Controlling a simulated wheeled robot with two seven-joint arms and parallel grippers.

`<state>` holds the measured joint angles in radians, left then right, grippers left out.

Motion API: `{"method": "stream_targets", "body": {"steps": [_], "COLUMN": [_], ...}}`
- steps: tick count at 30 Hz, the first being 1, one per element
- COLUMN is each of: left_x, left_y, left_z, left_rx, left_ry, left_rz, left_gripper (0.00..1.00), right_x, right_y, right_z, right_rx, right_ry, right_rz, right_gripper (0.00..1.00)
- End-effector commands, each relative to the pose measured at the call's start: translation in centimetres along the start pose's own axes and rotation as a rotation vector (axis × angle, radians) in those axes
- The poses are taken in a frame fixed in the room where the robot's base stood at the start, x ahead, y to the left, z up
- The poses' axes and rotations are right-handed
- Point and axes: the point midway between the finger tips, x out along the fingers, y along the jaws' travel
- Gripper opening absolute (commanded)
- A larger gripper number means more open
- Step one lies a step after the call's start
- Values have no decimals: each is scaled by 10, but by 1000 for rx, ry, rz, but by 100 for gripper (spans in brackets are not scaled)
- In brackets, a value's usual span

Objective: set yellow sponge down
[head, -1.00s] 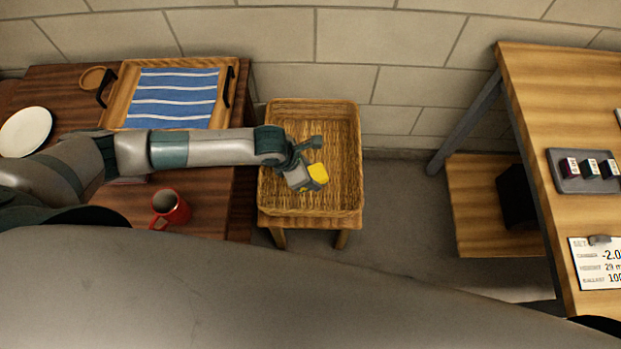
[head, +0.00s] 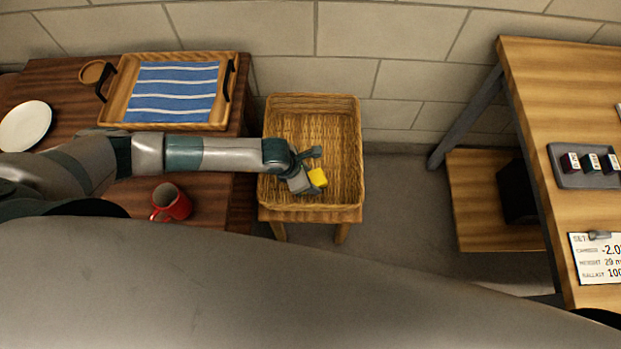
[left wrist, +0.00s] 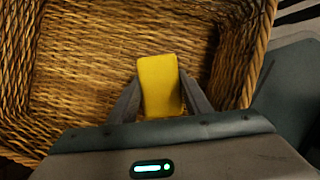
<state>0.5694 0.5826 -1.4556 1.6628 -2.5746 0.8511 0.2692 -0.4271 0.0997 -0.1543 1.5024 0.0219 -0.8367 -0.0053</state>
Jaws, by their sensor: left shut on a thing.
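The yellow sponge (head: 317,178) is between the fingers of my left gripper (head: 309,181), over the wicker basket (head: 357,130). In the left wrist view the sponge (left wrist: 160,86) stands out between the two grey fingers, and the left gripper (left wrist: 160,103) is shut on it. The woven basket floor and walls (left wrist: 90,60) lie beyond and around it. I cannot tell whether the sponge touches the basket floor. My right gripper is not in view.
The basket rests on a small wooden stand (head: 310,215). Left is a dark table with a red mug (head: 172,203), a white plate (head: 25,126) and a tray (head: 117,108) with a blue striped cloth. Right is a wooden workbench (head: 560,90). The rest of the basket looks empty.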

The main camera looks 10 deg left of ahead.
Motion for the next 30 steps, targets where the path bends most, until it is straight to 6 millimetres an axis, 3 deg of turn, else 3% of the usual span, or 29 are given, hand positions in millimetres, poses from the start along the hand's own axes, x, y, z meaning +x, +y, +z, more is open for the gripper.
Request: {"method": "stream_targets", "body": {"steps": [14,15,17,30], "left_x": [5,4,4,2], "left_y": [0,0,0,0], "left_z": [-2,-2,-2,-1], "left_rx": [-1,0,0,0], "left_ry": [0,0,0,0], "left_rz": [0,0,0,0], "left_gripper": [23,52,63,63], "right_x": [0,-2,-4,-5], "right_y": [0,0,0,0], "right_z": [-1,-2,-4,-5], "right_rx": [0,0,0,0], "right_ry": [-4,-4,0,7], "right_rz": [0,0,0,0], "right_gripper": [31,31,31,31]}}
